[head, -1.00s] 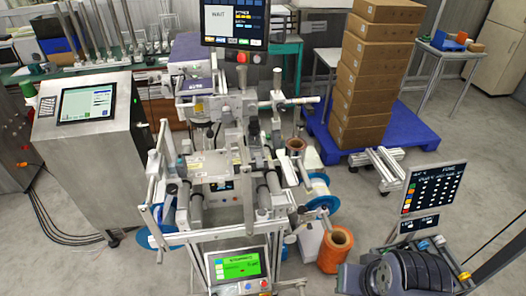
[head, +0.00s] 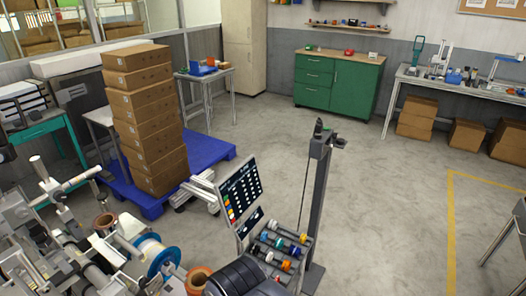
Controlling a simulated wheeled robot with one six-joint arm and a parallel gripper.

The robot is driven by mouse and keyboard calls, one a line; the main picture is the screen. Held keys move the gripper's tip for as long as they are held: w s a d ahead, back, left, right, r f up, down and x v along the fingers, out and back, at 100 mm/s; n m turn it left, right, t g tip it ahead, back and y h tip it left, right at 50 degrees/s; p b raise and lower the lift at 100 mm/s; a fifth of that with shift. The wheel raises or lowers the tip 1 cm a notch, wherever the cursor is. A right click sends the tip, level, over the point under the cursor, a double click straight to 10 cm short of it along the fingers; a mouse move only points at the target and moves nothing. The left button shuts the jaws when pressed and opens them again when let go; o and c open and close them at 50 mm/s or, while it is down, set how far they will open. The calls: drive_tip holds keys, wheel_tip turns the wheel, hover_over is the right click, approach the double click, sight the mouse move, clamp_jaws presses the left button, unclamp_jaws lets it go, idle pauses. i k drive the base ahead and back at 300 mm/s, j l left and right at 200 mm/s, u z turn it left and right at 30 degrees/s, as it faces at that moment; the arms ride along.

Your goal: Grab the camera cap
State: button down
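I cannot pick out a camera cap in the head view. Small items lie on several far surfaces, but they are too small to identify. My gripper is not in view, so what it holds is hidden.
A winding machine (head: 75,235) fills the lower left. A box stack (head: 147,120) stands on a blue pallet (head: 212,150). A rack of coloured spools (head: 275,252) is front centre. A green cabinet (head: 335,85) and a workbench (head: 455,82) stand at the back. Open floor (head: 390,190) lies centre right.

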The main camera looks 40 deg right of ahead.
sight(340, 140)
drive_tip(key=z, duration=1.85)
